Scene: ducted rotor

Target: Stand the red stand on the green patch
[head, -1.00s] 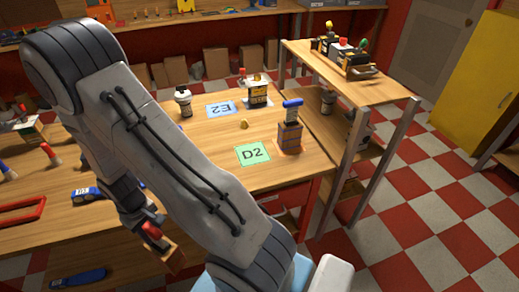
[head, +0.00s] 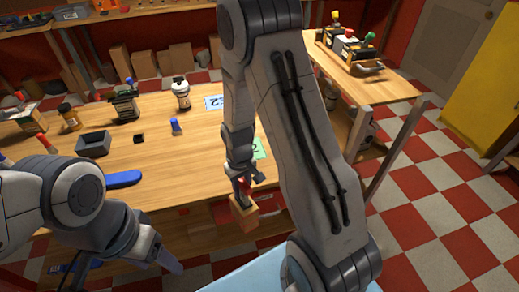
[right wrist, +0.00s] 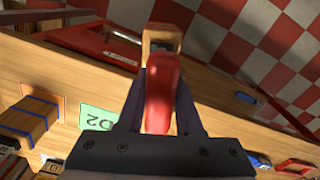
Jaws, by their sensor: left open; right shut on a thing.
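The red stand, a wooden block with a red handle, is in my right gripper (head: 243,182). Its block (head: 243,214) hangs below the jaws, in front of the table's near edge in the head view. In the right wrist view the jaws are shut on the red handle (right wrist: 162,95), with the wooden block beyond. My left gripper (head: 150,249) is low at the left, open, apart from the table things.
A blue patch (head: 213,102), white-and-black bottle (head: 181,92), dark tray (head: 93,144) and blue piece (head: 123,179) are on the table. A raised wooden shelf (head: 375,88) stands at right.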

